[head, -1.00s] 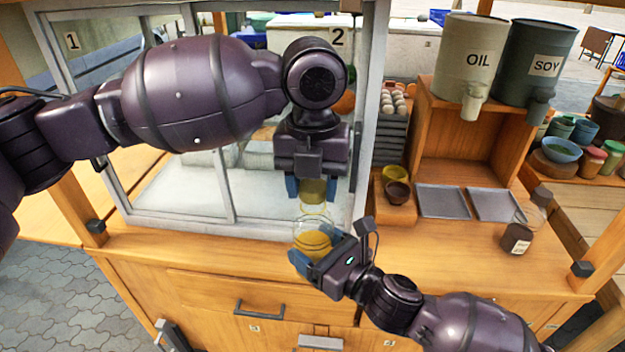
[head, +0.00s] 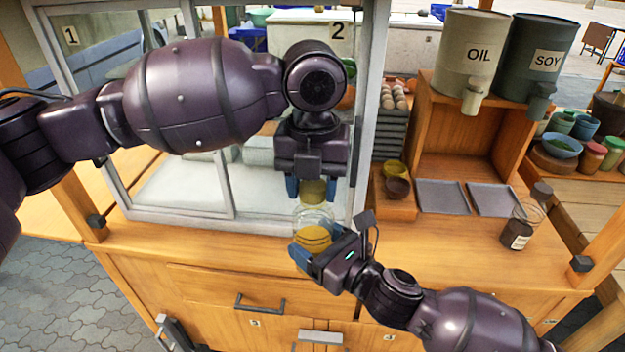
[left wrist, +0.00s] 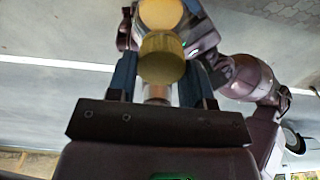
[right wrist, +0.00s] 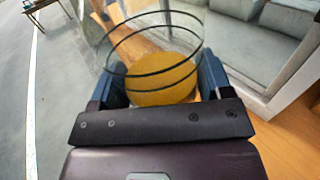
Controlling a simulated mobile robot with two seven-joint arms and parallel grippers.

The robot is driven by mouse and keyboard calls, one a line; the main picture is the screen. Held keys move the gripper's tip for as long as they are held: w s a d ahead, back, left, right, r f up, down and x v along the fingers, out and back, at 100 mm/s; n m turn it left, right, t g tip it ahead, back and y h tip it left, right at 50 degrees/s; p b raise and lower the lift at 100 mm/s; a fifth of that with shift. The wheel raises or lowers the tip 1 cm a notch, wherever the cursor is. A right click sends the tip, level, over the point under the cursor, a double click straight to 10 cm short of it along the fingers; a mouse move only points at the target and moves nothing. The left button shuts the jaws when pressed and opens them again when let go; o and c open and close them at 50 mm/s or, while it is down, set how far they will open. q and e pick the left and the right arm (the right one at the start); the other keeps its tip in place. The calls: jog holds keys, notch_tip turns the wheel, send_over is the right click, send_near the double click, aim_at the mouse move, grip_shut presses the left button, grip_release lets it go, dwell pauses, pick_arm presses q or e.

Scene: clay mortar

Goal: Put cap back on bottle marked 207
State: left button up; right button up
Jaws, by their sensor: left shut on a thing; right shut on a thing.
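A clear glass bottle (head: 314,218) with yellow-orange contents is held upright by my right gripper (head: 306,254), shut on its lower part; it also shows in the right wrist view (right wrist: 160,75). My left gripper (head: 311,190) is shut on an olive-yellow cap (head: 313,192), pointing straight down just above the bottle. In the left wrist view the cap (left wrist: 161,58) sits between the blue fingers, with the bottle's yellow contents beyond it. I cannot tell whether cap and bottle touch. No 207 marking is readable.
A glass display case (head: 185,200) stands close behind the bottle. Two grey trays (head: 441,197), a small box with bowls (head: 393,208) and a dark labelled bottle (head: 517,232) are to the right. The OIL drum (head: 470,55) and SOY drum (head: 536,60) stand on a shelf.

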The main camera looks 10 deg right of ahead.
jog(key=c, duration=0.4)
pick_arm(q)
jog(key=m, duration=0.6)
jog(key=shift+w+a, duration=0.1)
jog(key=shift+a, duration=0.05)
pick_arm(e)
jog(key=shift+c, duration=0.2)
pick_arm(q)
jog(key=m, duration=0.7)
jog(key=shift+w+a, duration=0.1)
jog(key=shift+w, duration=0.1)
jog(key=o, duration=0.9)
jog(key=shift+r, duration=2.25)
jog(key=shift+o, duration=0.2)
